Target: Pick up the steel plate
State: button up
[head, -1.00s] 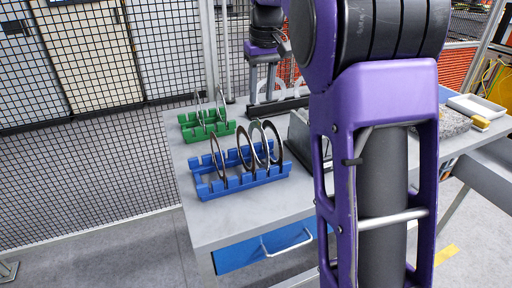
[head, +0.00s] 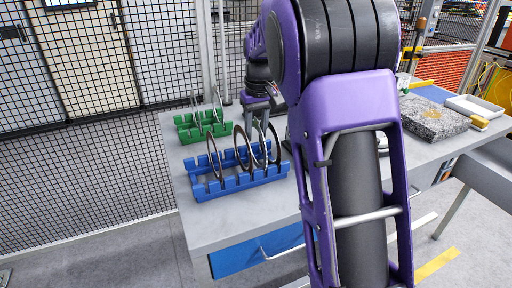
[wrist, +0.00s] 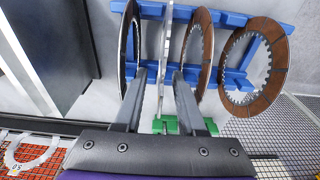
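The steel plate (wrist: 166,45) is a thin silvery toothed ring, seen nearly edge-on in the wrist view. It stands upright in the blue rack (wrist: 233,20) among brown-faced friction discs. My gripper (wrist: 159,72) is open, with one finger on each side of the steel plate. A gap shows between the plate and each finger. In the head view my gripper (head: 262,116) is over the right part of the blue rack (head: 240,183), partly hidden by my arm. The ring there is hard to tell from its neighbours.
One friction disc (wrist: 128,45) stands just left of the left finger; another friction disc (wrist: 202,48) is close to the right finger. A third disc (wrist: 255,68) is farther right. A green rack (head: 187,135) with thin rings stands behind. A granite slab (head: 435,120) and white tray (head: 474,107) are right.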

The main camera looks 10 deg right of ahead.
jog(key=shift+c, duration=0.2)
jog(key=shift+r, duration=0.1)
grip_shut()
dwell(1.0)
